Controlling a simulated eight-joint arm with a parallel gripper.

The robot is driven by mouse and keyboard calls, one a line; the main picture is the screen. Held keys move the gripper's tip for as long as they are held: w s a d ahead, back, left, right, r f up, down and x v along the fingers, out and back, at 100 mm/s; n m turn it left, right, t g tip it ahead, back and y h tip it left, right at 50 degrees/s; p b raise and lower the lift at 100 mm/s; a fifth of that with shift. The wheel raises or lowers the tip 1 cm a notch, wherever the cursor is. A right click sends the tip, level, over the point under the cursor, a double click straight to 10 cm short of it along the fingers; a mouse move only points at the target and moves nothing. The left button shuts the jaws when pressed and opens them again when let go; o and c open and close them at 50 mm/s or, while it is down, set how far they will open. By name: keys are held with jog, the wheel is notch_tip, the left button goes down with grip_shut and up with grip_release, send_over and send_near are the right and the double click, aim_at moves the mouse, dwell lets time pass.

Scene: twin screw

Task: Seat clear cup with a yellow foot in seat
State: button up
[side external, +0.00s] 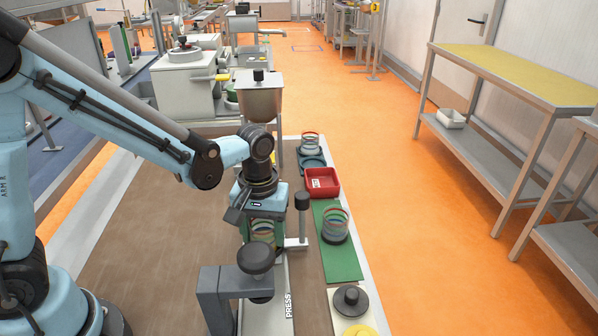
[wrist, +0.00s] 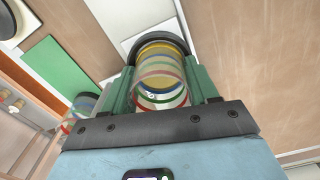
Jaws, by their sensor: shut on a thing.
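My gripper (side external: 263,222) is shut on a clear cup with coloured bands (side external: 263,236), near the grey press. In the wrist view the green fingers of my gripper (wrist: 161,78) are on both sides of the cup (wrist: 160,85). Its yellow foot shows at the far end, pointing away from the wrist. A dark ring (wrist: 157,37), perhaps the seat, curves around the far side of the foot. I cannot tell whether the foot is inside it or above it. In the side view the cup's lower end is partly hidden by the press.
The press (side external: 222,296), with a dark round head (side external: 255,258), stands close in front. A thin post (side external: 302,225) stands to the right. A second banded cup (side external: 335,224) is on a green mat (side external: 342,265). A red tray (side external: 322,183) and another banded cup (side external: 310,142) are farther back.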

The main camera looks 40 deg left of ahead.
jog(key=shift+d+f, duration=0.15)
jog(key=shift+f, duration=0.15)
jog(key=o, duration=0.9)
jog(key=shift+c, duration=1)
jog(key=shift+o, duration=0.5)
jog(key=shift+r, duration=0.1)
jog(key=shift+d+r, duration=0.1)
jog(key=shift+r, duration=0.1)
jog(key=o, duration=0.3)
jog(key=shift+r, duration=0.25)
jog(key=shift+o, duration=0.2)
jog(key=shift+s+a+r, duration=0.1)
jog(key=shift+r, duration=1.4)
jog(key=shift+a+r, duration=0.1)
jog(key=shift+r, duration=1.4)
